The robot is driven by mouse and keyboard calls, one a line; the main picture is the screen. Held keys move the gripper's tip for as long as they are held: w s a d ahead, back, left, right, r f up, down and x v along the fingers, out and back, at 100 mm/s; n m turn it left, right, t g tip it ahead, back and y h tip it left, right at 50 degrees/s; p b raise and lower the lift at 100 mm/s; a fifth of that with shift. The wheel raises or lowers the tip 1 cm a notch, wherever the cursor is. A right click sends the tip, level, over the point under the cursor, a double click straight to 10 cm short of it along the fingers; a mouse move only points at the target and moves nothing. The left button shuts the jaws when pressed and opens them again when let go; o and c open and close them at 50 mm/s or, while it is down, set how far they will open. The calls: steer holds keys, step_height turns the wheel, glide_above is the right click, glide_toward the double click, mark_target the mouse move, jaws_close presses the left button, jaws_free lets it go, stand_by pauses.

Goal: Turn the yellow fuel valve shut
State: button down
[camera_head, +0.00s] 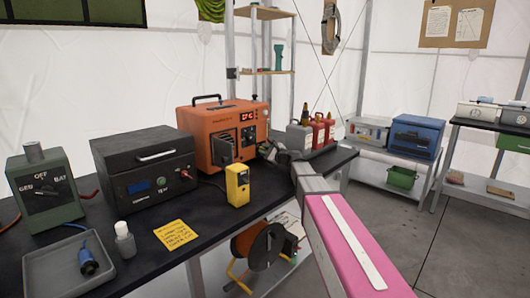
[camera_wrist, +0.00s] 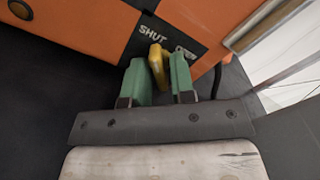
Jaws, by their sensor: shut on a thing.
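The yellow fuel valve (camera_wrist: 156,58) shows in the wrist view on the lower edge of the orange generator's dark panel, between the labels SHUT (camera_wrist: 152,33) and OPEN (camera_wrist: 186,52). My gripper (camera_wrist: 158,72) has its two green fingers on either side of the valve handle and is shut on it. The handle stands between the two labels, its end toward me. In the head view, my gripper (camera_head: 272,152) is at the right front of the orange generator (camera_head: 205,122), and the valve cannot be made out there.
On the black bench (camera_head: 208,213) stand a dark power box (camera_head: 145,170), a yellow meter (camera_head: 237,186), a green switch box (camera_head: 43,190) and a grey tray (camera_head: 65,268). Red bottles (camera_head: 318,132) and a grey can (camera_head: 299,137) stand close behind my gripper.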

steer(key=shift+n, duration=0.4)
steer(key=c, duration=1.2)
jaws_free()
steer(key=v, duration=1)
steer(key=shift+s+d, duration=0.1)
steer(key=shift+s, duration=0.05)
steer(key=shift+s+d, duration=0.15)
steer(key=shift+d, duration=0.05)
steer(key=shift+d, duration=0.1)
